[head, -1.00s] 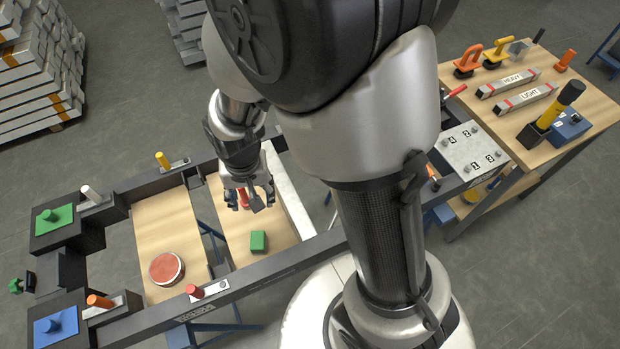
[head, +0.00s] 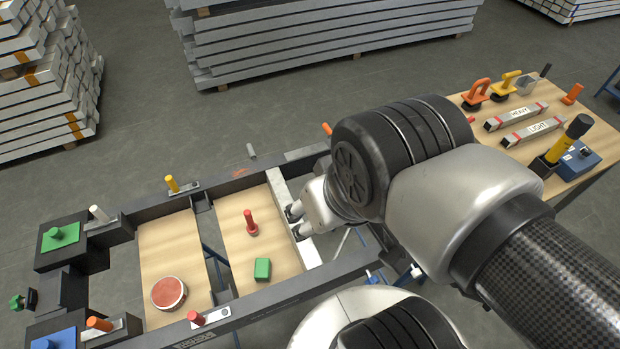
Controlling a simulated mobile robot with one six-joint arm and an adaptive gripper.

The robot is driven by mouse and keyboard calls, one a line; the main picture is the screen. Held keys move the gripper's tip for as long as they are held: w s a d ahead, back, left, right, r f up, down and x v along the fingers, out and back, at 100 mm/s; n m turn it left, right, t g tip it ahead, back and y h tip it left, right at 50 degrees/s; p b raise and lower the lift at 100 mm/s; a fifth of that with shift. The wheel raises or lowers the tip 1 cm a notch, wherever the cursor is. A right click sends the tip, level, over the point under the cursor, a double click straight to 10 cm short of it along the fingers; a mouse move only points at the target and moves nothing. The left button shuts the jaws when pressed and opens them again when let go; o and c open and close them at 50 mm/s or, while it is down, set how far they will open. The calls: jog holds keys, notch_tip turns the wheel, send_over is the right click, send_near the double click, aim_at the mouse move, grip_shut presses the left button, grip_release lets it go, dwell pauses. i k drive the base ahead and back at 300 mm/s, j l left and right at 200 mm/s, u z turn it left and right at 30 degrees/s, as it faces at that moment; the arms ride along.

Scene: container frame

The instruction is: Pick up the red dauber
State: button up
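The red dauber (head: 250,223) stands upright on the right-hand wooden board (head: 231,206) inside the dark frame. It has a slim red handle with a wider lower end. My gripper (head: 294,222) is to the right of the dauber in the picture, apart from it, with its fingers pointing left. Its two dark fingertips show a gap between them, with nothing seen in it. The rest of the gripper is partly hidden by my wrist.
A green block (head: 262,269) lies in front of the dauber on the same board. A round red pad (head: 168,293) lies on the left board. Coloured pegs, such as the red peg (head: 195,317), stand on the frame's edges (head: 262,300). A workbench (head: 545,135) with tools is at right.

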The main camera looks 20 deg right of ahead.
aim_at(252, 227)
jog(key=u, duration=1.4)
jog(key=l+z, duration=0.2)
jog(key=z, duration=0.75)
jog(key=i+j+z, duration=0.1)
jog(key=j+z, duration=0.4)
jog(key=j, duration=0.15)
jog(key=i, duration=0.05)
